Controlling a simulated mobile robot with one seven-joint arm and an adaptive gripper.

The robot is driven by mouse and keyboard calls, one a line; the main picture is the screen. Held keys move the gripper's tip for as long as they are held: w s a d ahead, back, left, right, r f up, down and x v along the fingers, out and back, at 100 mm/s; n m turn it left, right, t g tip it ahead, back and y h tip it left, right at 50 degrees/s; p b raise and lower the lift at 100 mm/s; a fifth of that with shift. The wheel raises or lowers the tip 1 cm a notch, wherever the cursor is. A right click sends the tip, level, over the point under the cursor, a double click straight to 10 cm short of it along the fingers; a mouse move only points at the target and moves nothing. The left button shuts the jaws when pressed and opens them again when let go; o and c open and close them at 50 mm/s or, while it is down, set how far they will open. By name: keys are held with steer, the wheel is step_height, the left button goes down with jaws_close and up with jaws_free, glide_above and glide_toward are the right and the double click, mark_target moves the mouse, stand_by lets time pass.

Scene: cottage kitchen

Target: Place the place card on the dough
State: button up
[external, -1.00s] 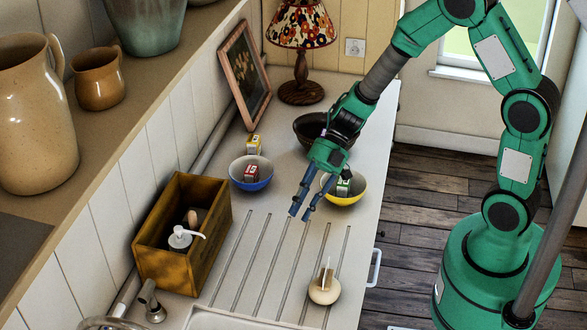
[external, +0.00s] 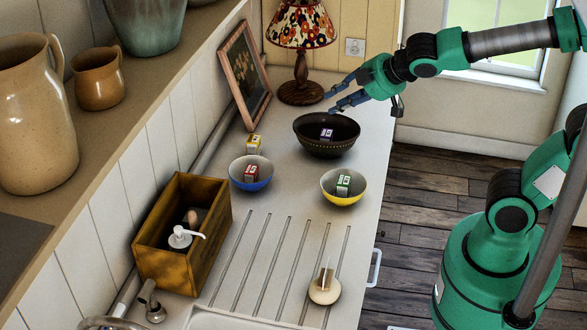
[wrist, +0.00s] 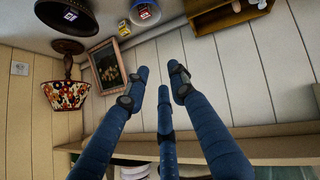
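The dough (external: 325,291), a pale round lump, sits on the ridged counter at the front right in the external view. A thin pale upright piece (external: 327,266), which looks like the place card, stands at the top of the dough; its exact contact is too small to tell. My gripper (external: 332,103) is far from both, above the back of the counter by the dark bowl. Its fingers are spread and empty; they also show apart in the wrist view (wrist: 160,78). The dough and card do not show in the wrist view.
The dark bowl (external: 320,149) holds a purple box, the blue bowl (external: 250,183) a red one, the yellow bowl (external: 343,198) a green one. A yellow box (external: 254,144) stands behind the blue bowl. A lamp (external: 301,80), picture frame (external: 245,75) and wooden crate (external: 160,262) stand nearby.

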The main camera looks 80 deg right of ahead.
steer(key=s+a+m+g+y, duration=0.1)
steer(key=s+a, duration=0.4)
steer(key=s, duration=0.3)
steer(key=s+a+f+m+g+y, duration=0.1)
steer(key=s+a+g+y, duration=0.1)
steer(key=s+a, duration=0.3)
steer(key=s, duration=0.4)
steer(key=shift+s+a+f, duration=0.15)
steer(key=shift+a+f, duration=0.05)
steer(key=shift+f, duration=0.1)
step_height(320, 180, down, 6)
steer(key=b, duration=0.5)
steer(key=shift+r+b, duration=0.25)
steer(key=shift+b, duration=0.05)
